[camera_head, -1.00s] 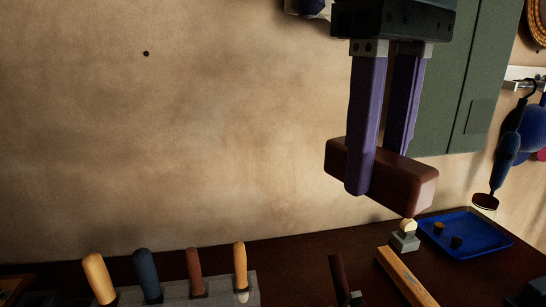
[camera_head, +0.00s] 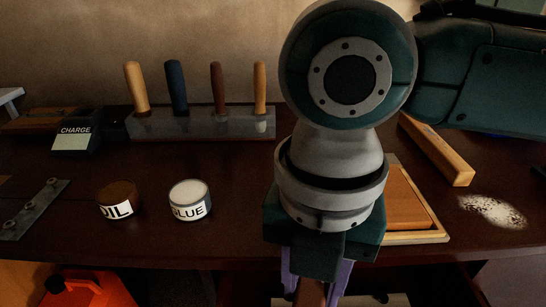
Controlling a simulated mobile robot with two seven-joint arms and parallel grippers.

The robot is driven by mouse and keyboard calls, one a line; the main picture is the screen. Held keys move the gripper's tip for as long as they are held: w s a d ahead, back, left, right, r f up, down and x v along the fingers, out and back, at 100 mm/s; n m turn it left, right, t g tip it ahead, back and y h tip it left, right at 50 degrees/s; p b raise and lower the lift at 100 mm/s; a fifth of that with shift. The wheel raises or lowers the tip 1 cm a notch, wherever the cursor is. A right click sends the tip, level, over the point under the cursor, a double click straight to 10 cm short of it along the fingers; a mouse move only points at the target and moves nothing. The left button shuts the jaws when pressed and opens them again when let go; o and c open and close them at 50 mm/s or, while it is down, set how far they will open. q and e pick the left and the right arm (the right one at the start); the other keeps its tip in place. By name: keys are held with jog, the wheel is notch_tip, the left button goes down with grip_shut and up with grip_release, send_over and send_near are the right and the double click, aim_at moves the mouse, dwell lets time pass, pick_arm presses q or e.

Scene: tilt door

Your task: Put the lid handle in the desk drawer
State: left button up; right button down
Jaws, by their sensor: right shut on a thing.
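My right gripper (camera_head: 314,284) points down at the desk's front edge, its purple fingers partly hidden by my wrist. It is shut on a dark reddish-brown block (camera_head: 312,293), which I take to be the lid handle. Only a small part of the block shows between the fingers at the bottom edge of the picture. Below the desk's front edge there is a dark opening with pale bits inside (camera_head: 397,299); I cannot tell whether it is the desk drawer. My left gripper is not in view.
On the desktop (camera_head: 90,170) stand an oil tin (camera_head: 118,200), a glue jar (camera_head: 189,200) and a rack (camera_head: 205,125) with several handled tools. A wood-framed orange-brown slab (camera_head: 407,205) lies right of my wrist, near a wooden bar (camera_head: 436,150). An orange container (camera_head: 90,290) is below left.

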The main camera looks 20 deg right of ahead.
pick_arm(q)
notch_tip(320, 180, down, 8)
jog(key=b, duration=0.5)
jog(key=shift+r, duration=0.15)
pick_arm(e)
notch_tip(320, 180, down, 12)
jog(key=s+a+n, duration=0.2)
jog(key=n, duration=0.5)
jog(key=shift+s+n, duration=0.35)
jog(key=shift+n, duration=0.05)
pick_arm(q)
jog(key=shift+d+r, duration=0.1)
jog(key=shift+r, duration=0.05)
pick_arm(e)
jog(key=shift+r, duration=0.2)
notch_tip(320, 180, down, 6)
jog(key=b, duration=0.3)
jog(key=shift+f+b, duration=0.2)
jog(key=shift+b, duration=0.2)
jog(key=shift+f+b, duration=0.45)
jog(key=shift+f, duration=0.4)
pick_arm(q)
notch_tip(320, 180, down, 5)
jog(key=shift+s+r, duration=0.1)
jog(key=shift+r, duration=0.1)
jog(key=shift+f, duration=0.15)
pick_arm(e)
jog(key=shift+f, duration=0.3)
